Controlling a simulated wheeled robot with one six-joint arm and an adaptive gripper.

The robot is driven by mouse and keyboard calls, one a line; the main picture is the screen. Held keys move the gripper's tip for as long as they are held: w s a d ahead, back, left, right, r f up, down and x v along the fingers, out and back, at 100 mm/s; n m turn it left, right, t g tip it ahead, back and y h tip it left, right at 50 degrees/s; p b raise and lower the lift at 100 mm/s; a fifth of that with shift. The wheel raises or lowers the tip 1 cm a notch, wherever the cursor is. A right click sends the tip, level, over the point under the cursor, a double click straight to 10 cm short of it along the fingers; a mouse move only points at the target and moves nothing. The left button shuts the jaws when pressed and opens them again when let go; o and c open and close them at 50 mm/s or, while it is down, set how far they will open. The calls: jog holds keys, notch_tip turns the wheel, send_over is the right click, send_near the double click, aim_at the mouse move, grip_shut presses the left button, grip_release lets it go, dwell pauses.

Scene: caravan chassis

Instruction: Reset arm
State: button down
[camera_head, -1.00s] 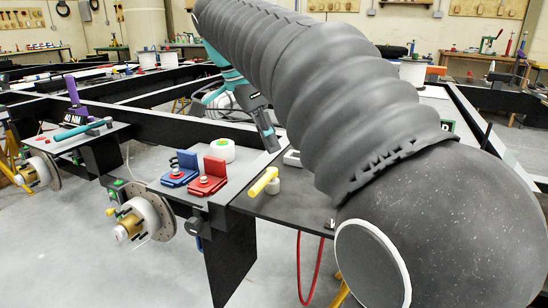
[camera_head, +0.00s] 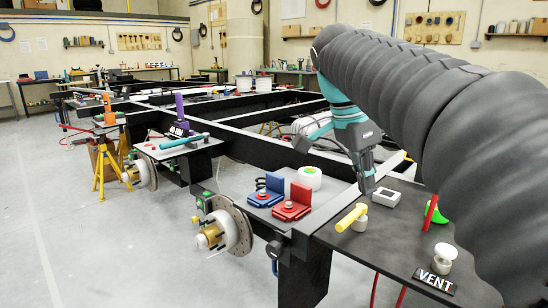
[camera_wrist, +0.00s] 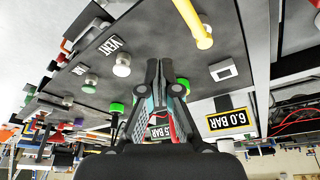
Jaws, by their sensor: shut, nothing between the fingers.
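My arm, in a ribbed dark grey sleeve, crosses the right side of the head view. My gripper (camera_head: 368,188) hangs from a teal wrist, fingers pointing down above the back of the dark shelf (camera_head: 405,253). In the wrist view my gripper (camera_wrist: 167,66) has its two fingers together, with nothing between them. The yellow-handled valve (camera_head: 352,217) and a small white-framed box (camera_head: 386,197) stand near it, apart from the fingers as far as I can tell.
Red (camera_head: 291,203) and blue (camera_head: 267,190) blocks and a white roll (camera_head: 310,177) are on the chassis. A VENT plate (camera_head: 434,280), a pale knob (camera_head: 444,257) and a green part (camera_head: 436,214) are on the shelf. Open floor (camera_head: 90,250) lies left.

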jog(key=s+a+f+n+t+y, duration=0.1)
jog(key=s+f+n+t, duration=0.1)
jog(key=s+f+n, duration=0.5)
jog(key=s+a+f+n+t+y, duration=0.2)
jog(key=s+f+n, duration=0.6)
jog(key=f, duration=0.6)
jog(key=shift+f+n+t+y, duration=0.3)
jog(key=shift+f+n+t, duration=0.05)
jog(key=shift+n+t, duration=0.15)
